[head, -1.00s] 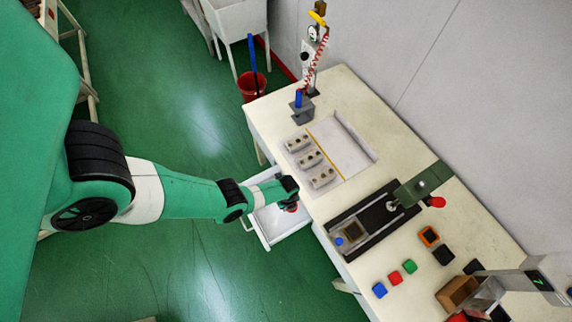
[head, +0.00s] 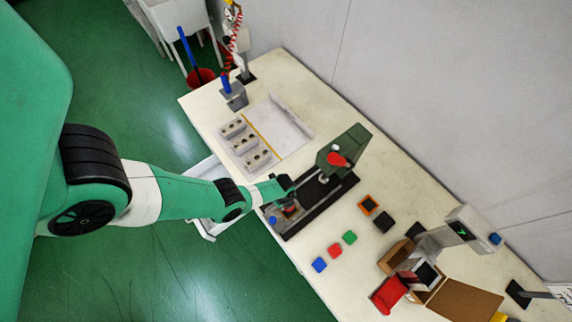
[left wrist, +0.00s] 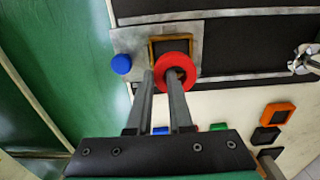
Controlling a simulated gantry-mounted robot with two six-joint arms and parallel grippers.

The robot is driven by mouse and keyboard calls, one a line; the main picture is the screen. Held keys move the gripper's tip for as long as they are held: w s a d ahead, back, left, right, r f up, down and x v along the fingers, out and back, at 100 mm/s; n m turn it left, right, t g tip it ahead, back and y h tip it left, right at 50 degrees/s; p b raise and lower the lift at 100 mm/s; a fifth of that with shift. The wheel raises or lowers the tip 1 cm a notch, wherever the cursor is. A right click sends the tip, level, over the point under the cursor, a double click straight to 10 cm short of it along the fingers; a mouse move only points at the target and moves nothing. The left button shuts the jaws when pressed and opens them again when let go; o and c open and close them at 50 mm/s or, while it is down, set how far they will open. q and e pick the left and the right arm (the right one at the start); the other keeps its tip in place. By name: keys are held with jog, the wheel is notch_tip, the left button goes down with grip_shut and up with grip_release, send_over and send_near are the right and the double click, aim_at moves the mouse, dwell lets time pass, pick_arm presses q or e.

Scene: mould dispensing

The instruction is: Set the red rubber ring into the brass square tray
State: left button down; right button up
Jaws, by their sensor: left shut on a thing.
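The red rubber ring (left wrist: 161,67) is held in my left gripper (left wrist: 162,76). One finger passes through the ring's hole and the other lies outside its left wall. The brass square tray (left wrist: 176,39) shows just beyond the ring in the left wrist view, on a grey plate. The ring covers the tray's lower right part; I cannot tell how high the ring is above it. In the head view, the gripper hides most of the tray, and a bit of red (head: 290,210) shows below it. My right gripper is not in view.
A blue button (left wrist: 121,64) sits beside the tray on the plate. A green press (head: 345,147) with a red knob stands at the far end of the dark base. Red, green and blue blocks (head: 334,251) lie on the bench to the right.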

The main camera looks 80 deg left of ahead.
pick_arm(q)
jog(key=shift+w+f+b, duration=0.1)
jog(key=shift+f+b, duration=2.05)
jog(key=shift+f, duration=0.15)
jog(key=shift+f+b, duration=0.45)
jog(key=shift+b, duration=0.1)
jog(key=c, duration=0.7)
grip_release()
jog(key=shift+c, duration=0.2)
jog(key=shift+r, duration=0.15)
